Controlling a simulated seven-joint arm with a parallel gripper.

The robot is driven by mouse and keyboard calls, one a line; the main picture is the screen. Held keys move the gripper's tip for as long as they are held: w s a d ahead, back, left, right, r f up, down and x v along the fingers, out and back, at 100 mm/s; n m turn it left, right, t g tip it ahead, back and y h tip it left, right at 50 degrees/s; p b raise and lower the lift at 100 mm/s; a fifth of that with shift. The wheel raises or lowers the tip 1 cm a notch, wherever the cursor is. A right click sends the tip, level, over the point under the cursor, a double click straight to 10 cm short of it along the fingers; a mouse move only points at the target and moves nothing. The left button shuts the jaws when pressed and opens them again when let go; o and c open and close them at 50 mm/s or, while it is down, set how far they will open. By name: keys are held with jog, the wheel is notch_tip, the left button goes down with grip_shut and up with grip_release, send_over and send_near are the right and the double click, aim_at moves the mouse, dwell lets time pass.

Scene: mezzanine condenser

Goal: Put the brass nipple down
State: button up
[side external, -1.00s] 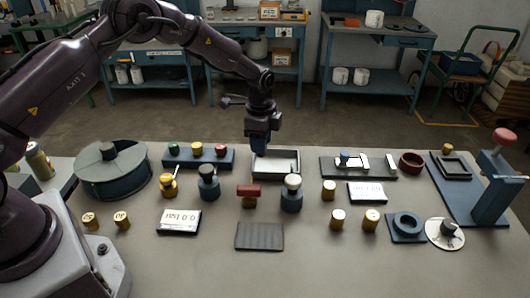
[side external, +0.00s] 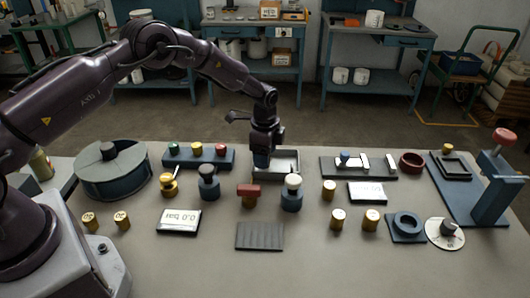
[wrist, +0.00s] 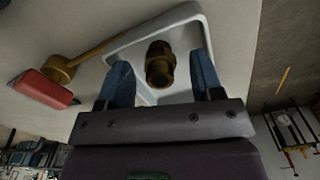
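The brass nipple (wrist: 160,64) is a short, dark gold threaded piece in the wrist view. It shows inside the outline of the pale grey tray (wrist: 184,14), between and just beyond my fingertips. My gripper (wrist: 161,62) has its two blue fingers wide apart, with a gap on each side of the nipple. In the side view my gripper (side external: 262,162) is low at the left end of the tray (side external: 298,165). The nipple is hidden there. I cannot tell whether it rests fully on the tray floor.
A red-handled valve (side external: 248,195) and a white-topped knob (side external: 292,193) stand in front of the tray. A blue block with coloured buttons (side external: 198,157) is to its left. A dark board (side external: 357,167) is to its right. Bare bench lies around the grey ribbed mat (side external: 260,236).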

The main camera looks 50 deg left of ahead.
jog(key=s+d+r+n+t, duration=0.1)
jog(key=s+r, duration=0.2)
jog(key=r, duration=0.9)
jog(key=s+r+n, duration=0.2)
jog(key=s+r, duration=0.1)
jog(key=r, duration=0.9)
jog(key=s+d+r+n+t, duration=0.1)
jog(key=s+r+n+t, duration=0.15)
jog(key=s+r, duration=0.6)
jog(key=s+n+t, duration=0.2)
jog(key=s+n, duration=0.4)
jog(key=s, duration=1.3)
jog(key=shift+d, duration=0.4)
